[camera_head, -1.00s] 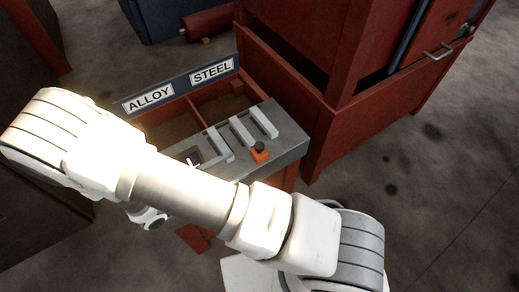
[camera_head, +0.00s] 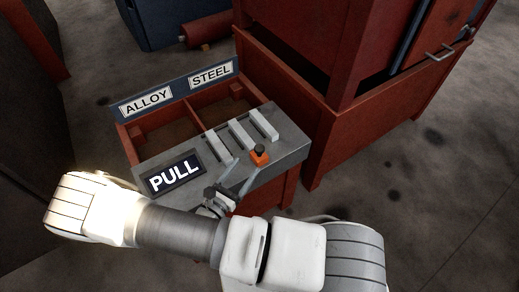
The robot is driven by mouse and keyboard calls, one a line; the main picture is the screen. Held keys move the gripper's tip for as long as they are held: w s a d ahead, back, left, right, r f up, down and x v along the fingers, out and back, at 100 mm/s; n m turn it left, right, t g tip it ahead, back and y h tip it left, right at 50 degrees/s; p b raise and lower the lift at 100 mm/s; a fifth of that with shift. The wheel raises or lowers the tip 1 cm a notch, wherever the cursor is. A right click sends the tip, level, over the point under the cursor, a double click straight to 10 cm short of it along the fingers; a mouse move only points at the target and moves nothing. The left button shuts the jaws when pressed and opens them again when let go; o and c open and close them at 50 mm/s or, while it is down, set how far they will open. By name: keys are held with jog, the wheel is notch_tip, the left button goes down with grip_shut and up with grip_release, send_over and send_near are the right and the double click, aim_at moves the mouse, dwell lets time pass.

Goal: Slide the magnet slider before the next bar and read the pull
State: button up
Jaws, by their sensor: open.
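The magnet slider (camera_head: 260,156) is an orange block with a dark round knob on the grey bench top. It sits just off the near end of the middle bar (camera_head: 241,134). The left bar (camera_head: 217,146) and right bar (camera_head: 264,124) lie parallel to it on the bench. My gripper (camera_head: 246,168) is open, its thin fingers spread just to the near left of the slider; I cannot tell whether they touch it. A dark plate (camera_head: 174,174) reading PULL is at the bench's left; no pull value is legible.
Behind the bars is a red two-part bin (camera_head: 206,107) with an ALLOY label (camera_head: 146,102) and a STEEL label (camera_head: 211,73). A large red machine frame (camera_head: 322,130) stands close to the right. The floor farther right is mostly clear.

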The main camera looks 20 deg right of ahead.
aim_at(257, 153)
jog(key=b+x, duration=0.1)
jog(key=x, duration=0.8)
jog(key=shift+d, duration=0.1)
grip_shut()
dwell(1.1)
